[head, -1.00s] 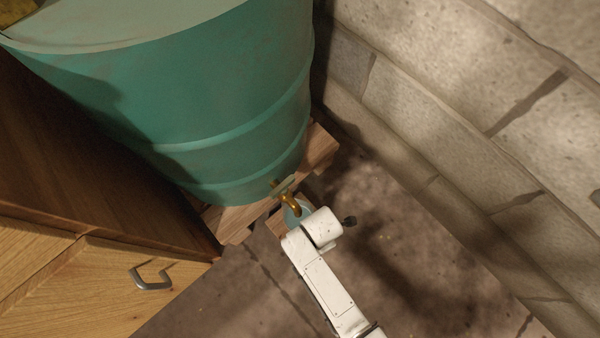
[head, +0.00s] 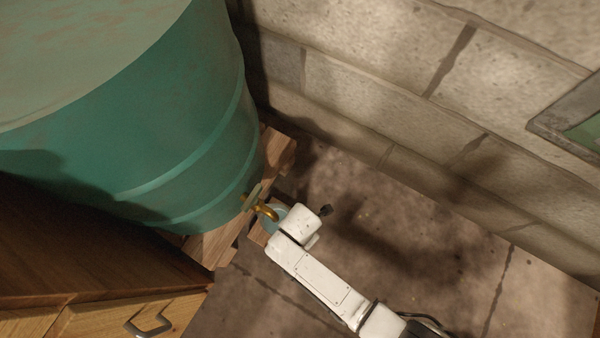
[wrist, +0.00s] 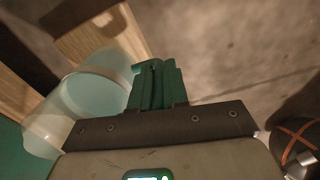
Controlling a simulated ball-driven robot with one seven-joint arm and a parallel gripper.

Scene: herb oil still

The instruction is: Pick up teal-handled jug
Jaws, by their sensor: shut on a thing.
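The jug (wrist: 88,100) is a pale, translucent vessel with a teal handle (wrist: 138,72), tilted in the wrist view at the left of my gripper. My gripper (wrist: 155,85) is shut on the handle, and its teal fingers are close in colour to it. In the head view only a pale blue part of the jug (head: 273,220) shows, below the brass tap (head: 266,210) and beside my white arm. My gripper is hidden there behind my arm.
A large teal barrel (head: 190,130) with the tap stands on a wooden pallet (head: 222,243). A wooden cabinet (head: 90,270) with a metal handle is at lower left. A block wall (head: 400,90) runs behind. Bare stone floor (head: 400,215) lies to the right.

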